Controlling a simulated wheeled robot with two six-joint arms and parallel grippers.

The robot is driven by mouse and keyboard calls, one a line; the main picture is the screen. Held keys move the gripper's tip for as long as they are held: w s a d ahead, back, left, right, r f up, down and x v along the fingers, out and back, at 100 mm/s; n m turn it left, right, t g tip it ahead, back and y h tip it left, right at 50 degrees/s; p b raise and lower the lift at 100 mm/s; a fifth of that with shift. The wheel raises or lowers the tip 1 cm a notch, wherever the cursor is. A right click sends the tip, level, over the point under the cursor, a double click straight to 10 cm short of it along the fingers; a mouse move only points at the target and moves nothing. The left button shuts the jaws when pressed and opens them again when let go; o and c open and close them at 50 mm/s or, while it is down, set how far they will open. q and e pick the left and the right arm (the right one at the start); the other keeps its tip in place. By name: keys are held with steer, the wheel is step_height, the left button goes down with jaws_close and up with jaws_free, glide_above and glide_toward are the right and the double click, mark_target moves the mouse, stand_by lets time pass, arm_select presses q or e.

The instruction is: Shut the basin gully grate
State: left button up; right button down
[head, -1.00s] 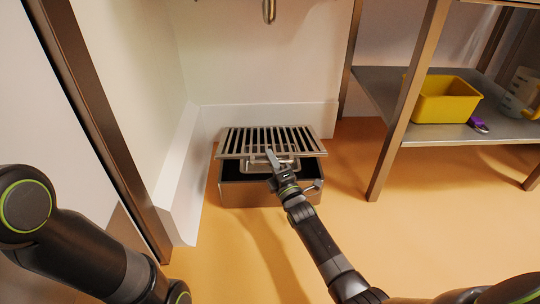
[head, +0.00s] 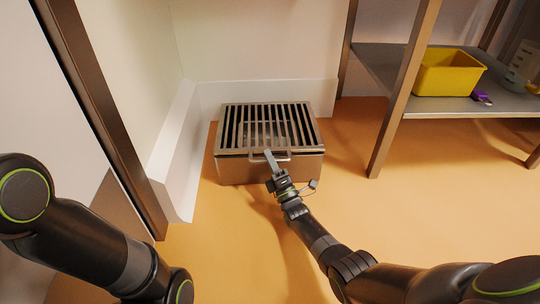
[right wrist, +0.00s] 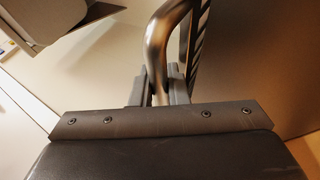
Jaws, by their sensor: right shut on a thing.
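The gully grate (head: 270,122) is a slatted metal panel. It lies level, or nearly so, over the top of the metal gully box (head: 236,170) on the floor. A bar handle (head: 284,156) sits at the grate's front edge. My right gripper (head: 271,160) is at this handle, in front of the box. In the right wrist view its two fingers (right wrist: 159,90) are shut around the curved metal handle bar (right wrist: 157,50). My left arm shows at the left, but its gripper is out of view.
A metal shelf (head: 460,98) stands at the right with a yellow bin (head: 447,75), a purple item (head: 482,97) and a clear jug (head: 520,68). A white wall and skirting (head: 180,150) are close to the box's left. The orange floor is clear in front.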

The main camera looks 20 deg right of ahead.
steer(key=shift+s+a+f, duration=0.15)
steer(key=shift+a+f, duration=0.05)
steer(key=shift+f, duration=0.1)
steer(key=shift+f, duration=0.1)
steer(key=c, duration=1.4)
jaws_free()
steer(key=shift+s, duration=0.1)
steer(key=shift+d, duration=0.1)
